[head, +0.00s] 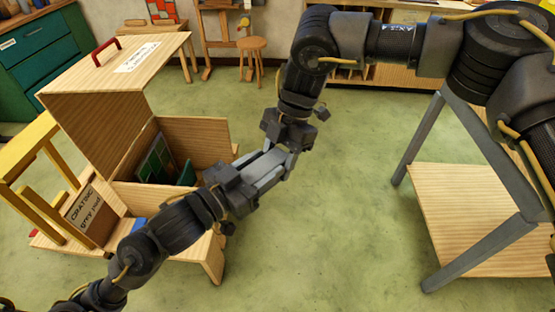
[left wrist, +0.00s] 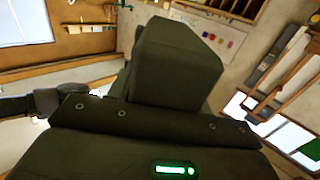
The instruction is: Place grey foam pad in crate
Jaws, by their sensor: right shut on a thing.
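The wooden crate (head: 205,128) stands open at left in the head view. A coloured panel (head: 157,158) stands inside it, with a dark green piece (head: 187,173) beside it. My left gripper (head: 272,172) and right gripper (head: 287,158) meet right of the crate, above the floor. A light grey piece (head: 262,164), seemingly the foam pad, lies between them; my right gripper is shut on it. Whether the left fingers are closed on it is unclear. In the left wrist view a dark block fills the middle and hides the fingertips.
A sign (head: 84,212) reading "CRATING: grey pad" leans at the crate's left, near a yellow frame (head: 42,148). The crate's raised lid (head: 130,62) has a red handle. A wooden shelf table (head: 465,205) stands at right. Open green floor lies between.

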